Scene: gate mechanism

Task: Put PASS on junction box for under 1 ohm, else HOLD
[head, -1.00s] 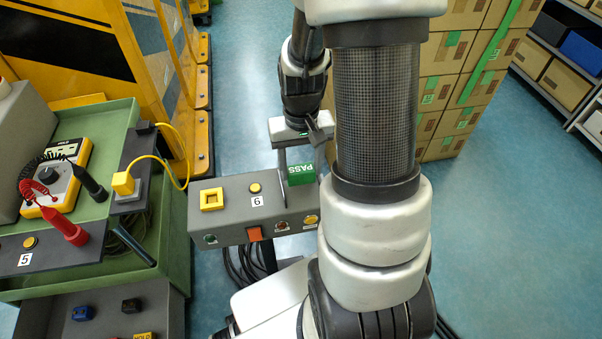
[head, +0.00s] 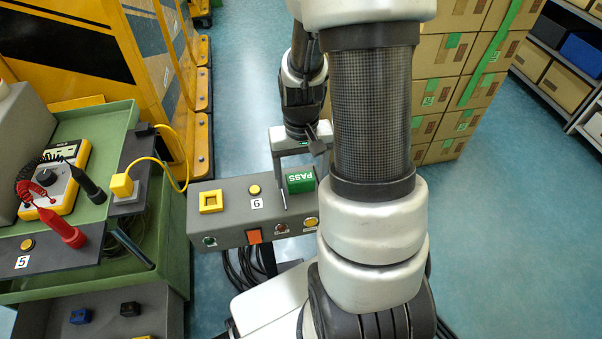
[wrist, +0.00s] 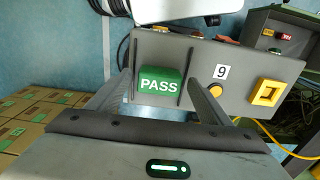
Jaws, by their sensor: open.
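The green PASS block (head: 300,181) sits on the top face of the grey control box marked 6 (head: 232,219), near its right end. Its white lettering shows clearly in the wrist view (wrist: 160,80). My gripper (wrist: 156,84) is open, with one finger on each side of the block and gaps visible.
A yellow cable (head: 172,150) loops beside the cart. Cardboard boxes (head: 440,100) stack behind; the floor at right is clear.

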